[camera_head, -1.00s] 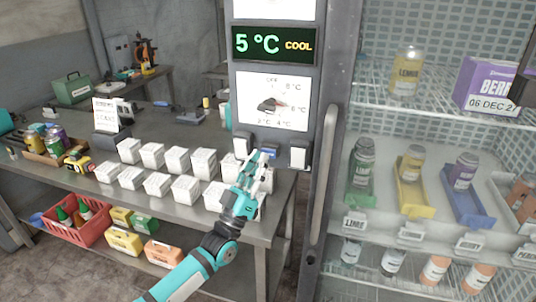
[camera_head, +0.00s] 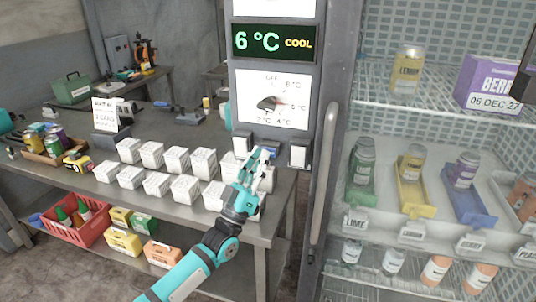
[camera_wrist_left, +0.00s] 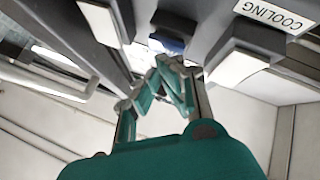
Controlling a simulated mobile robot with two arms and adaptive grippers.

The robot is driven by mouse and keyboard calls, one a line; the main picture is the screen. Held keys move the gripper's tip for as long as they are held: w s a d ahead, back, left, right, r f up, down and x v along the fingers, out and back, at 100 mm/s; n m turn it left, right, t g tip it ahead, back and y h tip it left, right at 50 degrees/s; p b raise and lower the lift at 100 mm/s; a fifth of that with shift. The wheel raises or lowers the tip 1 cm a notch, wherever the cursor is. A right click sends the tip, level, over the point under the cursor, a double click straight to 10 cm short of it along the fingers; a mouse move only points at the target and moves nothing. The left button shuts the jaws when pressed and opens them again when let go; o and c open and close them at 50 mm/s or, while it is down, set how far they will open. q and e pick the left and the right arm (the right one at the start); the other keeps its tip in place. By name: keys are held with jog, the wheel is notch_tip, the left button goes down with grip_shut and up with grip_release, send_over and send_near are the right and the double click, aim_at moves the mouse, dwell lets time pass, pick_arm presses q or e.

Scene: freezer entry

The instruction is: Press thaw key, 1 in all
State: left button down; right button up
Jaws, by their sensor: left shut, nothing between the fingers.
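A row of keys sits on the grey control column below the dial. There is a white key at the left (camera_head: 241,146), a blue key in the middle (camera_head: 269,147) and a white key at the right (camera_head: 298,156). No thaw label is readable. In the left wrist view, a white key (camera_wrist_left: 238,66) stands beside a "COOLING" label, and the blue key (camera_wrist_left: 170,44) is partly hidden beyond the fingers. My left gripper (camera_head: 264,160) is shut and empty, just below the blue key; contact cannot be told. Its fingertips also show in the wrist view (camera_wrist_left: 165,72). My right gripper is not in view.
The display (camera_head: 273,43) reads 6 °C COOL, above the dial (camera_head: 271,101). White boxes (camera_head: 177,160) stand on the steel bench (camera_head: 150,207) left of the column. A glass-fronted freezer with a vertical handle (camera_head: 323,170) is to the right.

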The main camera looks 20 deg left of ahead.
pick_arm(q)
jog(key=shift+w+b, duration=0.4)
dwell(0.6)
jog(key=shift+s, duration=0.1)
dwell(0.3)
jog(key=shift+s+p, duration=0.5)
jog(key=shift+s, duration=0.3)
jog(key=s+p, duration=0.2)
jog(key=s, duration=0.3)
jog(key=shift+p, duration=0.3)
